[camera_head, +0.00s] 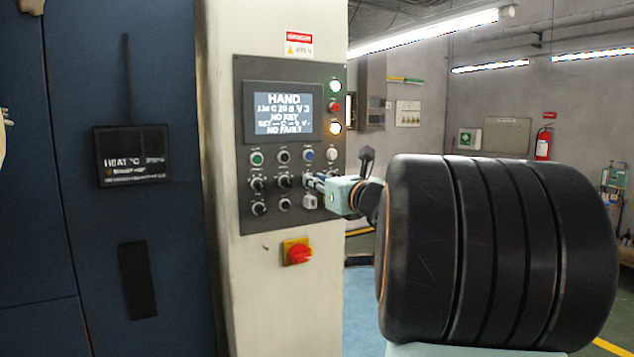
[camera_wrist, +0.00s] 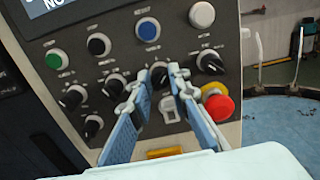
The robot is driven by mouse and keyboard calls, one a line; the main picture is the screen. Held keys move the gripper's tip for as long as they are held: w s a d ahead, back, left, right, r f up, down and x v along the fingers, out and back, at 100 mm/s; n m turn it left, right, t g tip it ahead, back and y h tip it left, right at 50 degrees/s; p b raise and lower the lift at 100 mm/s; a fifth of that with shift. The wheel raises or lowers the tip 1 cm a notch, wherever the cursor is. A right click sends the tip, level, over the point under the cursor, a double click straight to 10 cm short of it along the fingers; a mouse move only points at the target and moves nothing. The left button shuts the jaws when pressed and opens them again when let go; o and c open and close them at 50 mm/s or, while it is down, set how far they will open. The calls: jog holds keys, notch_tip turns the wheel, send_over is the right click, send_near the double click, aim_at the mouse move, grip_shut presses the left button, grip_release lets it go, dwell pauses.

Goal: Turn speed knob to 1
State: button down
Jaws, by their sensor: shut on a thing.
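A black rotary knob (camera_wrist: 160,74) with a pale pointer line sits in the panel's middle row, below the blue button. My gripper (camera_wrist: 159,70) is shut on this knob, one fingertip on each side. In the head view my gripper (camera_head: 311,181) reaches the panel from the right and hides the knob. The knob's label is not legible, so I cannot confirm it is the speed knob or read its setting.
Close neighbours are another black knob (camera_wrist: 115,84) on the left, a knob (camera_wrist: 210,61) on the right, a key switch (camera_wrist: 169,108) below and a red stop button (camera_wrist: 217,107) at lower right.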

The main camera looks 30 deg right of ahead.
jog(key=shift+a+f+n+b, duration=0.1)
jog(key=shift+a+n+b, duration=0.05)
jog(key=shift+n+b, duration=9.35)
jog(key=shift+m+b, duration=0.4)
jog(key=shift+b, duration=0.2)
jog(key=c, duration=1.8)
grip_release()
